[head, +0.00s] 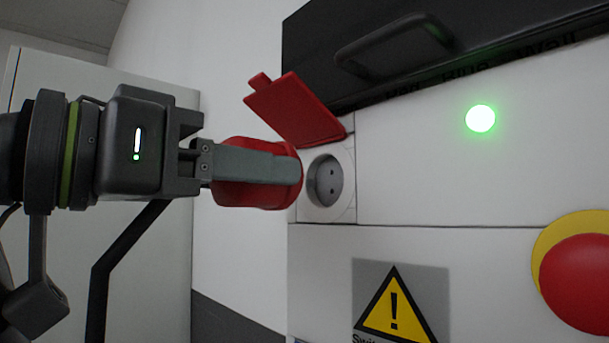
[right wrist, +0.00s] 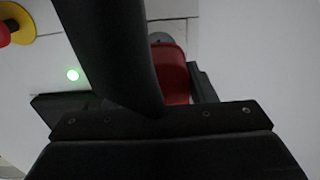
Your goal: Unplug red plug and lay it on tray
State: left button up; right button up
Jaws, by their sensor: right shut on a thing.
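The red plug (head: 228,193) is held by my right gripper (head: 270,165), whose grey finger lies along it. It is in front of and just left of the round grey socket (head: 325,183). The socket's holes show and no plug is in it. A red flap (head: 295,108) stands open above the socket. In the right wrist view, part of the red plug (right wrist: 174,78) shows behind my dark gripper. No tray is clearly recognisable. A black piece with a handle (head: 395,40) and partly legible lettering sits above the panel. My left gripper is not in view.
A green light (head: 480,118) glows on the white panel (head: 430,180). A red button (head: 580,280) on yellow sticks out at the lower right. A yellow warning sign (head: 393,308) is below the socket. A pale cabinet (head: 150,260) stands behind my arm.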

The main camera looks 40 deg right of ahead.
jog(key=shift+a, duration=0.3)
